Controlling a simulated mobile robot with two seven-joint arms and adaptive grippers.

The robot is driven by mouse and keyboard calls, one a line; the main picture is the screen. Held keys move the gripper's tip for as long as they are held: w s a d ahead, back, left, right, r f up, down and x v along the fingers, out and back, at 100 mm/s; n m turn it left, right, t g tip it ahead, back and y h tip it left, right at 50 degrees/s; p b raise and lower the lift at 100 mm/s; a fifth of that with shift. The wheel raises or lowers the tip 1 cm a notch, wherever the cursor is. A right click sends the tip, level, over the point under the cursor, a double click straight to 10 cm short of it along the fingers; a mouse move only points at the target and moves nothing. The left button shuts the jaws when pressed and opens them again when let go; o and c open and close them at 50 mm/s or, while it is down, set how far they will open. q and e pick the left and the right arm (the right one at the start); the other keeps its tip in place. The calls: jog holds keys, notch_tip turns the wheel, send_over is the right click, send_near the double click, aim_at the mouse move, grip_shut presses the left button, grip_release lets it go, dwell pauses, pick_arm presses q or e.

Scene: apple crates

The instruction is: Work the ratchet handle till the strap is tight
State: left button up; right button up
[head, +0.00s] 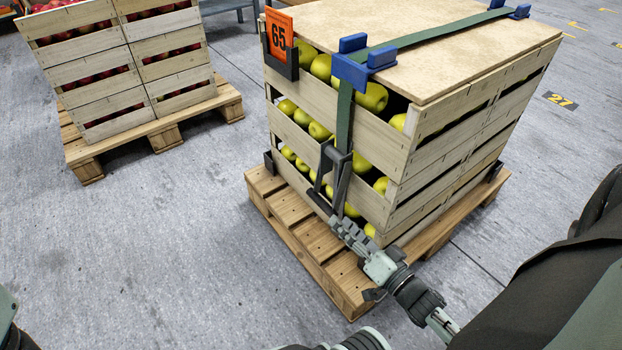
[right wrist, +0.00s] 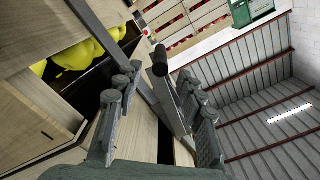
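The green strap (head: 430,37) runs over the board on the crate stack and down its front. The grey ratchet (head: 338,172) sits on it at the front, its dark handle (head: 320,203) slanting down and outward. My right gripper (head: 345,228) is just below the handle, its fingers pointing up at it. In the right wrist view the gripper (right wrist: 160,105) is open, its fingers apart. The handle's black grip (right wrist: 160,60) shows between and beyond the fingertips; I cannot tell whether they touch it. My left gripper is not in view.
The crates (head: 410,165) of yellow-green apples stand on a wooden pallet (head: 305,240). Blue corner protectors (head: 352,68) sit under the strap. An orange "65" card (head: 279,36) is at the left corner. Red-apple crates (head: 95,70) stand at back left. Floor between is clear.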

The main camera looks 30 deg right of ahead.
aim_at(307, 188)
jog(key=w+b, duration=0.1)
jog(key=w, duration=0.6)
jog(key=w+a+b, duration=0.1)
jog(key=w, duration=0.3)
jog(key=shift+w+b, duration=0.3)
jog(key=shift+w, duration=0.05)
jog(key=shift+r, duration=0.1)
grip_shut()
